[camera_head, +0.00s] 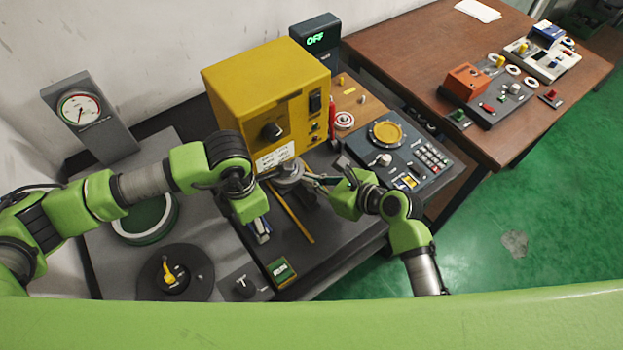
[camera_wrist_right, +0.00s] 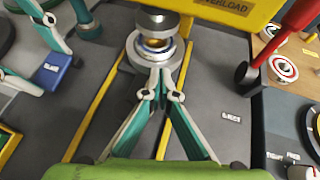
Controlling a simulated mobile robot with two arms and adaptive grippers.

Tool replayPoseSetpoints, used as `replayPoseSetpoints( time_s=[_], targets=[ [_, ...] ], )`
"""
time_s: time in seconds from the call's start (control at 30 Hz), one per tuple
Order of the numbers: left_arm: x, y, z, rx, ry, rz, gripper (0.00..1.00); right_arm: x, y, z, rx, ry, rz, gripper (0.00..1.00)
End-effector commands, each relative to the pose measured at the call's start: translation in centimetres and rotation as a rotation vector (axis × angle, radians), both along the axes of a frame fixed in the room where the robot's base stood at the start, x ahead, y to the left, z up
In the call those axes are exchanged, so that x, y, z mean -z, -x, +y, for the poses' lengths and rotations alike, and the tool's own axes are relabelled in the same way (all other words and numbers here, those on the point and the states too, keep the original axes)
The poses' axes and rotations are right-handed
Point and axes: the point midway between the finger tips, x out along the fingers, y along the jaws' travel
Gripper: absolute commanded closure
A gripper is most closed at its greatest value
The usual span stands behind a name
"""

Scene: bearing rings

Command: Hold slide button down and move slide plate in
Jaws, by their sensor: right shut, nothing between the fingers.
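The slide plate is the round grey piece (camera_wrist_right: 122,79) between two yellow rails, in front of the yellow machine; in the head view it shows as a grey disc (camera_head: 287,181). Ring-shaped parts are stacked over it in the wrist view. My right gripper (camera_wrist_right: 161,70) is shut and empty, its tips at the plate's near edge; contact is hard to tell. A blue piece (camera_wrist_right: 52,72) with an unreadable label, likely the slide button, lies left of the rails. My left gripper (camera_head: 262,232) is down beside it; its fingers are partly hidden and their opening is unclear.
The yellow machine (camera_head: 262,88) stands behind the rails. A red lever (camera_wrist_right: 296,30) and a red-white target-like disc (camera_wrist_right: 283,69) are to the right. A dark control panel (camera_head: 390,165) lies farther right. The bench left of the rails holds a green round dish (camera_head: 145,222).

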Motion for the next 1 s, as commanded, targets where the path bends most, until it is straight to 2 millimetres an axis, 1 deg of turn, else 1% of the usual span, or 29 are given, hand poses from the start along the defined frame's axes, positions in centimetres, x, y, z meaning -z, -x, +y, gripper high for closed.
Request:
replayPoseSetpoints(
  time_s=[0.03, 0.17, 0.47, 0.57, 0.67, 0.8, 1.0],
  targets=[
    [0.2, 0.3, -0.1, 0.002, 0.0, 0.007, 0.79, 0.0, -0.2, 0.2, 0.001, -0.002, -0.001, 1.0],
    [0.2, 0.3, -0.1, 0.002, 0.0, 0.007, 0.79, -0.1, -0.9, 0.9, 0.0, -0.003, -0.001, 1.0],
    [0.1, 0.4, -0.2, 0.005, 0.004, 0.008, 0.79, -0.1, -0.9, 0.9, 0.0, -0.003, -0.003, 1.0],
    [0.0, 0.4, -0.3, 0.006, 0.006, 0.008, 0.79, -0.1, -0.7, 0.6, 0.001, -0.003, -0.004, 1.0],
    [0.0, 0.4, -0.3, 0.006, 0.006, 0.008, 0.79, 0.0, 0.2, -0.4, 0.003, -0.001, 0.0, 1.0],
    [0.1, 0.3, -0.2, 0.005, 0.004, 0.007, 0.79, 0.1, 2.2, -2.7, 0.004, 0.002, 0.002, 1.0],
    [0.1, 0.3, -0.1, 0.003, 0.002, 0.006, 0.79, -2.4, 4.9, -5.9, 0.002, 0.003, -0.002, 1.0]
  ],
)
